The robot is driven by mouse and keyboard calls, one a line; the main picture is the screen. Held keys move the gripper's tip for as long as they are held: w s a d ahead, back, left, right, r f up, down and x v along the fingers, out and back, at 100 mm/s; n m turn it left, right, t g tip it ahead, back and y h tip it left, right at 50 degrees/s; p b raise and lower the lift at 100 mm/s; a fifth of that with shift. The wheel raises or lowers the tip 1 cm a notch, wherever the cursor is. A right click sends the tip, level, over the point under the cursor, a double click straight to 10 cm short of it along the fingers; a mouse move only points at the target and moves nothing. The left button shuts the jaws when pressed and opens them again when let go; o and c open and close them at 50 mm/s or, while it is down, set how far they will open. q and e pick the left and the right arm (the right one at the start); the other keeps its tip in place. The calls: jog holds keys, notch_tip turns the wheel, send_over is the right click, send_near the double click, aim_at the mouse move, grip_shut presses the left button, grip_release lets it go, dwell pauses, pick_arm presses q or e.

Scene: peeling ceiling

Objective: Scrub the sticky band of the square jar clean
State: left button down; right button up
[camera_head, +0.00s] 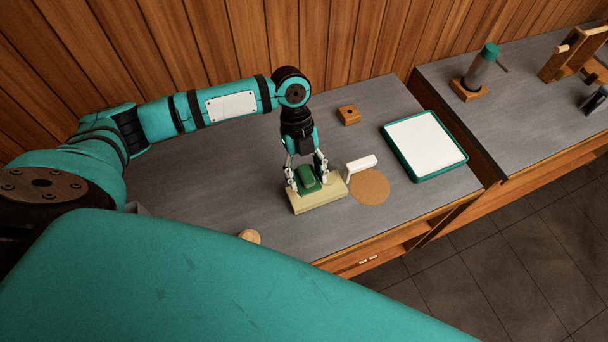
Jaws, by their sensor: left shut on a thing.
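My left gripper (307,180) points down with its two fingers on either side of a small dark green block (308,178) and is shut on it. The green block is at the top of a pale yellow-beige rectangular block or holder (318,200) on the grey counter; whether it rests on it or sits in it I cannot tell. I cannot make out a square jar or a sticky band for certain. My right gripper is not in view.
A white bar-like piece (362,165) is beside a round cork mat (370,187). A teal-rimmed white tray (425,145) lies to the right, a small wooden block (348,115) behind. A teal-capped cylinder (482,67) stands on the right counter.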

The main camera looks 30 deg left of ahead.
pick_arm(q)
jog(key=shift+w+a+f, duration=0.15)
jog(key=shift+w+f, duration=0.05)
jog(key=shift+f, duration=0.05)
jog(key=w+a+b, duration=0.1)
jog(key=w+a+f+b, duration=0.1)
jog(key=a+b, duration=0.1)
jog(key=w+a+f+b, duration=0.1)
jog(key=shift+w+a+b, duration=0.15)
jog(key=shift+w+b, duration=0.15)
jog(key=shift+w, duration=0.1)
jog(key=shift+a+f+b, duration=0.1)
jog(key=shift+f+b, duration=0.15)
jog(key=shift+b, duration=0.05)
notch_tip(320, 180, down, 3)
jog(key=b, duration=0.3)
jog(key=shift+s, duration=0.1)
jog(key=s+d+p, duration=0.1)
jog(key=d+p, duration=0.1)
jog(key=s+d+p, duration=0.2)
jog(key=shift+s+r, duration=0.1)
jog(key=shift+r, duration=0.3)
jog(key=shift+s+d+f, duration=0.15)
jog(key=shift+s+d, duration=0.25)
jog(key=shift+d, duration=0.05)
